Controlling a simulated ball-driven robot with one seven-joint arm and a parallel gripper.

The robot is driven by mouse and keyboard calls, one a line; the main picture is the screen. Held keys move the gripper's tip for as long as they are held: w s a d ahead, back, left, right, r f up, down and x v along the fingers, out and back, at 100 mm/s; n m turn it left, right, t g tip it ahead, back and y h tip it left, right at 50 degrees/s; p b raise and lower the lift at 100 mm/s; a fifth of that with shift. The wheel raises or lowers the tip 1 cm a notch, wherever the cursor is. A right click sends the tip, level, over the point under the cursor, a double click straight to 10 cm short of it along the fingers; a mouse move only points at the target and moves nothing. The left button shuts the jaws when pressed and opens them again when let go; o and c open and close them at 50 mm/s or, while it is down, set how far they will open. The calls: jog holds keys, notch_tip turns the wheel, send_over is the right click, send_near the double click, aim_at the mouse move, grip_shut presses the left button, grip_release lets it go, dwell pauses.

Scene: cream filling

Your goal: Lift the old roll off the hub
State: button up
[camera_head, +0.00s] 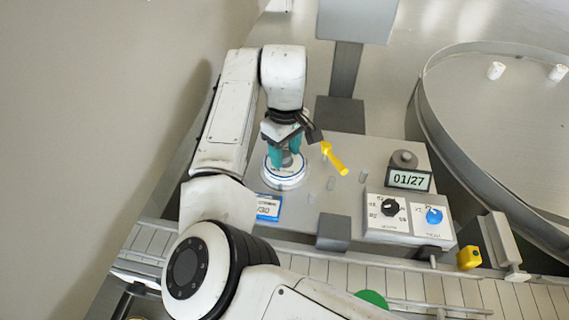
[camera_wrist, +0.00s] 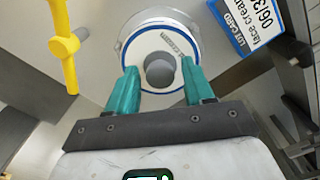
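The old roll (camera_wrist: 160,38) is a white disc with a blue rim, lying flat around a grey hub (camera_wrist: 160,70). It also shows in the head view (camera_head: 285,178), partly hidden by my gripper. My gripper (camera_wrist: 159,68) has two teal fingers spread apart, one on each side of the hub, over the roll's left and right parts. In the head view my gripper (camera_head: 284,160) points down over the roll. I cannot tell whether the fingertips touch the roll.
A yellow lever (camera_head: 335,158) stands right of my gripper. A blue-edged lot card (camera_head: 268,207) lies in front of the roll. A display (camera_head: 408,180) reads 01/27, above a panel with a black knob (camera_head: 390,207) and a blue knob (camera_head: 434,215). A conveyor (camera_head: 440,288) runs along the front.

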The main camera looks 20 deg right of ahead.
grip_shut()
jog(key=shift+r, duration=0.2)
dwell(0.5)
